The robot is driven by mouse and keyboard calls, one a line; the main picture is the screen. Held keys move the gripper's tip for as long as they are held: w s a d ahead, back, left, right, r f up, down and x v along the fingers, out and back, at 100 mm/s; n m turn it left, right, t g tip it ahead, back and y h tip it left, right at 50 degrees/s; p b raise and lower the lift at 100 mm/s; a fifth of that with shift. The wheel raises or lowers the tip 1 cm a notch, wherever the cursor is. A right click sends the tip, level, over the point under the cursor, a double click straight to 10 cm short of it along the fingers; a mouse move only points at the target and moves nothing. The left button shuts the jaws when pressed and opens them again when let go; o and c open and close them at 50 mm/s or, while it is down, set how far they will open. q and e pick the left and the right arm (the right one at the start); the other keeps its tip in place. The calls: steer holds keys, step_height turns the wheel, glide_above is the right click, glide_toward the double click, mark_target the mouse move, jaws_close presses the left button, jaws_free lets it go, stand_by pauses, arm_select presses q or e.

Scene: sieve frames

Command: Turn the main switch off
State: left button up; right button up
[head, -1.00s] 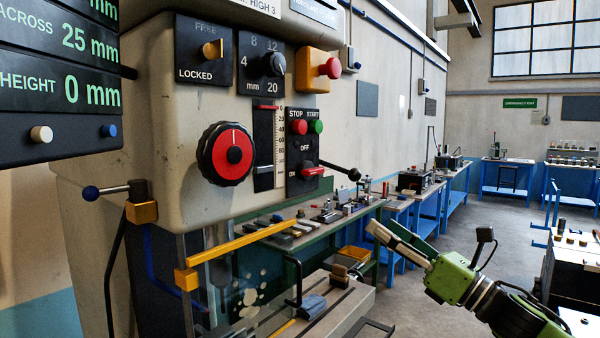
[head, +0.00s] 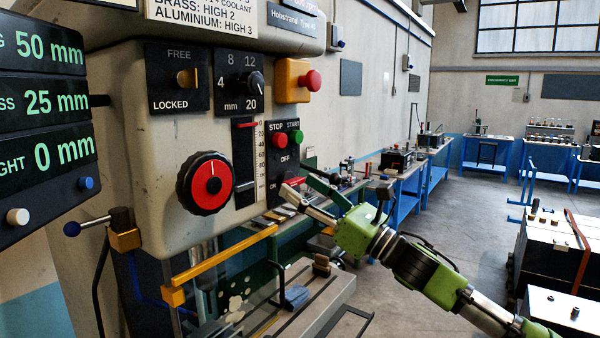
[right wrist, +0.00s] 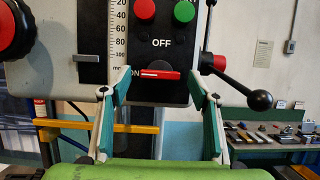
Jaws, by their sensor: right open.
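The main switch (right wrist: 160,74) is a red handle with a white line on a black panel. In the right wrist view it lies level, its line towards ON at its left, with OFF above it. In the head view its red handle (head: 294,181) shows just beyond my fingertips. My right gripper (head: 297,183) is open; in the right wrist view its two fingers (right wrist: 160,84) stand left and right of the handle, which lies between and ahead of the tips. I cannot tell whether they touch it. My left gripper is not in view.
Red STOP (right wrist: 144,10) and green START (right wrist: 184,11) buttons sit above the switch. A lever with a black ball (right wrist: 260,100) sticks out close to the right finger. A yellow bar (head: 222,255) crosses below the panel.

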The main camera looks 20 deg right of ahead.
steer(key=shift+w+a+r, duration=0.2)
steer(key=shift+w+a, duration=0.2)
steer(key=shift+w, duration=0.1)
steer(key=c, duration=1.1)
steer(key=shift+c, duration=0.2)
